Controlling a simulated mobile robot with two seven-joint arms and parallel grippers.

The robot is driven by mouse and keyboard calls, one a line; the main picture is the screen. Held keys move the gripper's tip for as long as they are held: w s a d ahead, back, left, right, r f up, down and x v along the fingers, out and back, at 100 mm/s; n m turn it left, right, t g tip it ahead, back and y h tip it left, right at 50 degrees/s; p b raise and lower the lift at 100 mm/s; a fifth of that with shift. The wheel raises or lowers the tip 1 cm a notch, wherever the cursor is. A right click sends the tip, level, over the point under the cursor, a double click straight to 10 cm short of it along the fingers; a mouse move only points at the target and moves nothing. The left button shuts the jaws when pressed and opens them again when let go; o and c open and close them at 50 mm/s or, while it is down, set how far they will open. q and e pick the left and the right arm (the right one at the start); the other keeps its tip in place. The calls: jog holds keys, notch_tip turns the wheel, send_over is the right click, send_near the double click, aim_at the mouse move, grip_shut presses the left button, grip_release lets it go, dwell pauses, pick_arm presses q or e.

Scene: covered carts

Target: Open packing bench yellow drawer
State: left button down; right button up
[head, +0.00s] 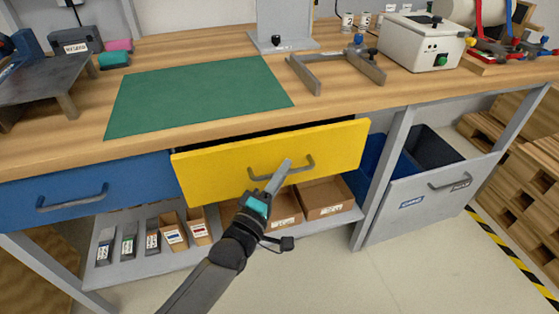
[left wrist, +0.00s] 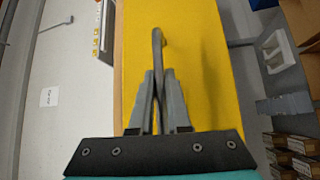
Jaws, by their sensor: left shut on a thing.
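The yellow drawer (head: 225,170) sits under the wooden packing bench (head: 200,72). Its front stands a little forward of the bench edge, with a dark gap along its top. My left gripper (head: 284,168) is at the drawer's dark bar handle (head: 308,163). In the left wrist view its fingers (left wrist: 158,88) are closed around the handle (left wrist: 158,45), against the yellow front (left wrist: 205,70). The drawer's inside is hidden. My right gripper does not show.
A blue drawer (head: 110,188) is to the left. Below are a shelf with small boxes (head: 325,196) and, at right, a grey bin front (head: 425,205). A green mat (head: 195,95) and a white device (head: 418,42) are on the bench. The floor in front (head: 400,275) is clear.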

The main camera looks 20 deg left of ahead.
pick_arm(q)
jog(key=s+d+p, duration=0.3)
jog(key=s+d, duration=0.3)
jog(key=s, duration=0.3)
jog(key=s+d+p, duration=0.3)
jog(key=s+d, duration=0.3)
jog(key=s, duration=0.3)
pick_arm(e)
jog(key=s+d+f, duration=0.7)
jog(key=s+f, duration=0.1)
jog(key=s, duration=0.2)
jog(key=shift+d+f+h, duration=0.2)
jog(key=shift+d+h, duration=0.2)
pick_arm(q)
jog(key=shift+d, duration=0.1)
jog(key=c, duration=0.9)
grip_release()
jog(key=shift+s, duration=0.1)
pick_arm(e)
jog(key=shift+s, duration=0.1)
